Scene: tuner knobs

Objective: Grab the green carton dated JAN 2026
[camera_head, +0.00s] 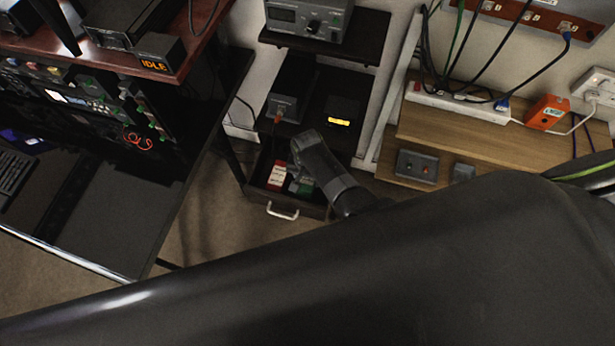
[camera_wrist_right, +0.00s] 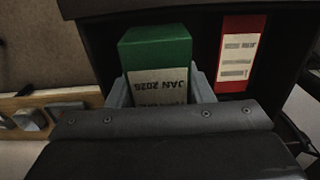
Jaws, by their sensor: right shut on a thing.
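The green carton (camera_wrist_right: 157,50) stands between the two grey fingers of my right gripper (camera_wrist_right: 160,90) in the right wrist view. Its pale label reads JAN 2026, upside down in that view. The fingers touch both its sides, and the gripper is shut on it. The carton's lower part is hidden. My left gripper is not in view.
A red carton with a white label (camera_wrist_right: 238,55) stands beside the green one; it also shows in the head view (camera_head: 277,176). The dark drawer has a pale handle (camera_head: 283,213) at its front. A black desk (camera_head: 110,190) stands left and a wooden bench (camera_head: 480,145) right.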

